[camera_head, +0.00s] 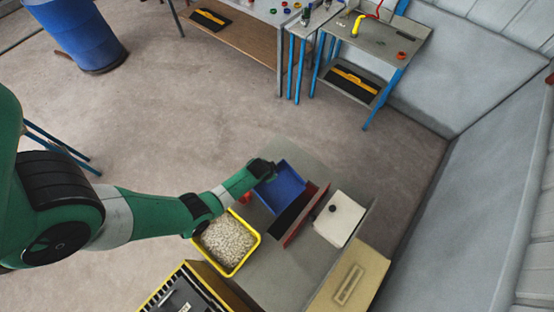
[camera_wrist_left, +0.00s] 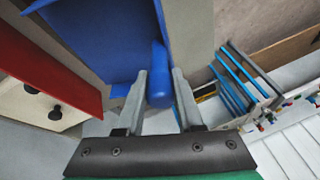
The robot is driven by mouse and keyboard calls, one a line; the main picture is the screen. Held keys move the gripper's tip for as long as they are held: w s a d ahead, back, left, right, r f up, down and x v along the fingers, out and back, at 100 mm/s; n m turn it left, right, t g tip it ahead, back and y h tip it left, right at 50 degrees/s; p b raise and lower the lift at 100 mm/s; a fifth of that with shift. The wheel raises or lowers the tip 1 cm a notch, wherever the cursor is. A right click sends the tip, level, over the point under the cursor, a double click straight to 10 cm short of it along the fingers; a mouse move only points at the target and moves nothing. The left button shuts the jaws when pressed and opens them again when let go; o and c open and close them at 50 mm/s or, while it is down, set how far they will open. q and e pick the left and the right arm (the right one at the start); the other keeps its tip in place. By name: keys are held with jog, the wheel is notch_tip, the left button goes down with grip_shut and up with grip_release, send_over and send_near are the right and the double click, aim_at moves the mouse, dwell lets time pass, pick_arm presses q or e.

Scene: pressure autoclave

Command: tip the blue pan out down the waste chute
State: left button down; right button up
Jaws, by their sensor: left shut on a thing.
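The blue pan (camera_head: 283,188) is at the end of my left arm, over the grey bench top. My left gripper (camera_head: 262,170) is at its far left edge. In the left wrist view my left gripper (camera_wrist_left: 159,78) is shut on the pan's rounded blue handle (camera_wrist_left: 159,95), with the pan body (camera_wrist_left: 105,45) beyond it to the left. A red-walled box with a dark opening, apparently the waste chute (camera_head: 313,208), is just right of the pan. Its red wall (camera_wrist_left: 40,70) also shows in the wrist view. I cannot see whether the pan holds anything.
A yellow-rimmed tray of white pellets (camera_head: 226,242) lies below my forearm. A white box with a black knob (camera_head: 340,219) stands right of the red wall. A tan block (camera_head: 349,283) is at the lower right. A blue-legged workbench (camera_head: 376,50) stands farther back.

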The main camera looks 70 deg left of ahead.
pick_arm(q)
jog(key=shift+s+a+f+h+b, duration=0.25)
jog(key=shift+a+f+h, duration=0.1)
jog(key=shift+a, duration=0.15)
jog(key=shift+s+a+f+h+b, duration=0.1)
jog(key=shift+a+f+h+b, duration=0.2)
jog(key=shift+a, duration=0.2)
jog(key=shift+s+a+f+n+t+h+b, duration=0.2)
jog(key=shift+a+f+n+t+h+b, duration=0.1)
jog(key=shift+a+t+h+b, duration=0.3)
jog(key=shift+d+r, duration=0.1)
jog(key=shift+d, duration=0.05)
